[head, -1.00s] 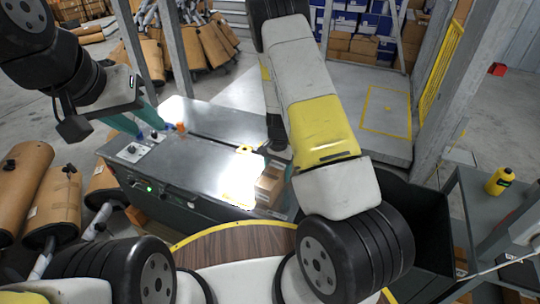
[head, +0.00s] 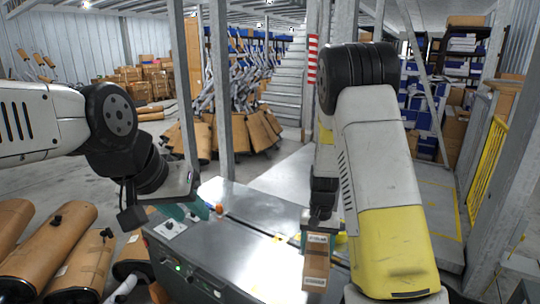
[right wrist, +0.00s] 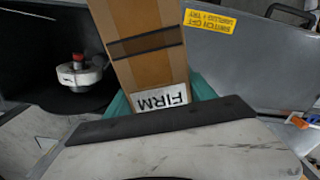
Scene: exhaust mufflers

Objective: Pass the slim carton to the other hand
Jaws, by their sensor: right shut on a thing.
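The slim carton (head: 317,266) is a narrow brown box with white labels, low in the middle of the head view. My right gripper (head: 318,236) is shut on its upper part and holds it upright over the metal machine top. In the right wrist view the carton (right wrist: 148,45) sits between the teal fingers, with a dark band and a label reading "FIRM". My left gripper (head: 187,209) is to the left of the carton, well apart from it. Its teal fingers look spread, with nothing seen between them.
The grey machine top (head: 240,245) lies under both grippers, with knobs and a green light (head: 178,268) at its left edge. Brown mufflers (head: 60,240) lie on the left. Metal posts (head: 222,90) and a yellow barrier (head: 487,170) stand behind.

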